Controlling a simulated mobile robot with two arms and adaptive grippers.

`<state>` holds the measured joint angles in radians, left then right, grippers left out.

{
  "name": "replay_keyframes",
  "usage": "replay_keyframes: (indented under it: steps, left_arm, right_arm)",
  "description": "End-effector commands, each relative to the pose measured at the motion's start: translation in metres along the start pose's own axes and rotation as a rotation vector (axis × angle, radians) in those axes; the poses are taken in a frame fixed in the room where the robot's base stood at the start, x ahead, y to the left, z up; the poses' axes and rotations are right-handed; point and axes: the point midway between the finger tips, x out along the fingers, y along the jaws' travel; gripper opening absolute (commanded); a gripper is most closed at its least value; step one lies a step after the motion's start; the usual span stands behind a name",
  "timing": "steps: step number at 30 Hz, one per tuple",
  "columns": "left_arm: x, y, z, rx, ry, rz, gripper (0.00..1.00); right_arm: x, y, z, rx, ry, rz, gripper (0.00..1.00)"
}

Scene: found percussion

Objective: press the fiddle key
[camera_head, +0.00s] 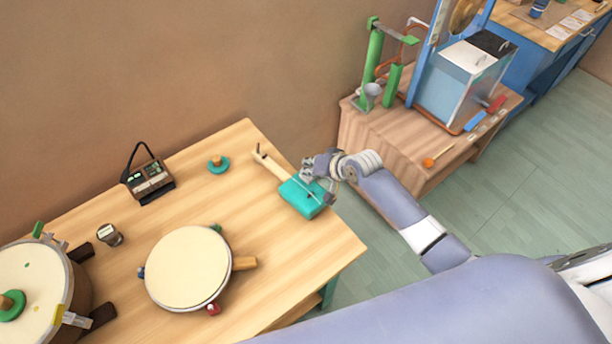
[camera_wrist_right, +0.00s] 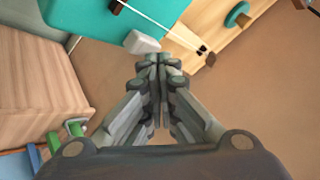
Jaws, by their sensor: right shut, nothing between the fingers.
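The fiddle has a teal box body (camera_head: 301,198) and a pale wooden neck (camera_head: 268,162), and lies near the back right of the wooden table. In the right wrist view its teal body (camera_wrist_right: 85,22) fills the top left, with a string along it. A small white block (camera_wrist_right: 141,43), which looks like the key, sits at the body's edge. My right gripper (camera_head: 308,174) is shut and empty at the fiddle's body. In the wrist view its fingertips (camera_wrist_right: 158,60) are just beside the white block; I cannot tell whether they touch. My left gripper is not in view.
The table (camera_head: 270,290) also holds a round cream drum (camera_head: 188,267), a bigger drum (camera_head: 30,285), a dark device with a handle (camera_head: 148,181) and a teal disc with a knob (camera_head: 218,165). A second table (camera_head: 400,145) with apparatus stands behind my right arm.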

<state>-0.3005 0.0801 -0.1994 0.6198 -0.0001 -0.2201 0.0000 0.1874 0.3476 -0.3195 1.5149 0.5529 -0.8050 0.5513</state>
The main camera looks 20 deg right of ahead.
Motion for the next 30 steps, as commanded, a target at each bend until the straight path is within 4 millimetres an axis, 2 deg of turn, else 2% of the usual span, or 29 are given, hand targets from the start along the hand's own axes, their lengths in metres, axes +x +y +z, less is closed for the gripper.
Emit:
replay_keyframes:
  steps: [30]
  left_arm:
    - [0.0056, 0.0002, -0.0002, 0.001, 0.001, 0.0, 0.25]
  right_arm:
    - [0.0083, 0.0059, 0.0065, 0.001, -0.001, 0.0, 0.0]
